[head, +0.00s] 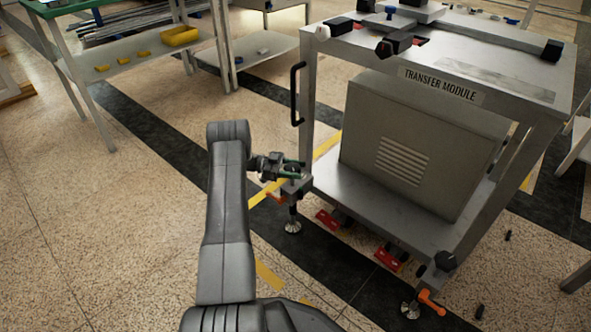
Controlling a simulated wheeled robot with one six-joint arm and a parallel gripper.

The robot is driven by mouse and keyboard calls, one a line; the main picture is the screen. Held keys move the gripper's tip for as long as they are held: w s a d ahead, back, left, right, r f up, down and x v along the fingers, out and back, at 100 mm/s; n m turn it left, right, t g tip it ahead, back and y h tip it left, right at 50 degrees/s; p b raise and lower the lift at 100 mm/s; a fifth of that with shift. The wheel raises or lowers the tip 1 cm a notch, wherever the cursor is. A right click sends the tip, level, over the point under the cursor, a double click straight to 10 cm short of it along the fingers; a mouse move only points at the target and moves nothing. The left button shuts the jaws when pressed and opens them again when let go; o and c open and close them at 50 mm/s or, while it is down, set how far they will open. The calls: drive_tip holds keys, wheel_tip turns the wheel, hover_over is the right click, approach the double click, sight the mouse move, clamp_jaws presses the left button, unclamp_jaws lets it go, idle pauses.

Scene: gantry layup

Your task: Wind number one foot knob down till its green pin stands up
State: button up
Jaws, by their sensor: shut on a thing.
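The grey transfer module (396,78) stands on the floor at right. At its near left corner is a levelling foot (293,227) with a round metal pad, an orange lever (275,198) and a dark foot knob (293,169) on top. A second foot (411,309) at the near right corner has a black knob (444,261) and an orange lever (431,302). No knob number is readable, and I cannot make out a raised green pin.
Red pedals (390,257) and a black upright handle (297,93) are on the module. Small dark pieces (479,312) lie on the floor at right. A green-framed bench (140,62) with yellow bins stands at upper left. The floor left of my arm is clear.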

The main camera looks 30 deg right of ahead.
drive_tip(key=shift+m+g+y, duration=0.6)
drive_tip(key=shift+g, duration=0.1)
drive_tip(key=o, duration=1)
drive_tip(key=shift+s, duration=0.1)
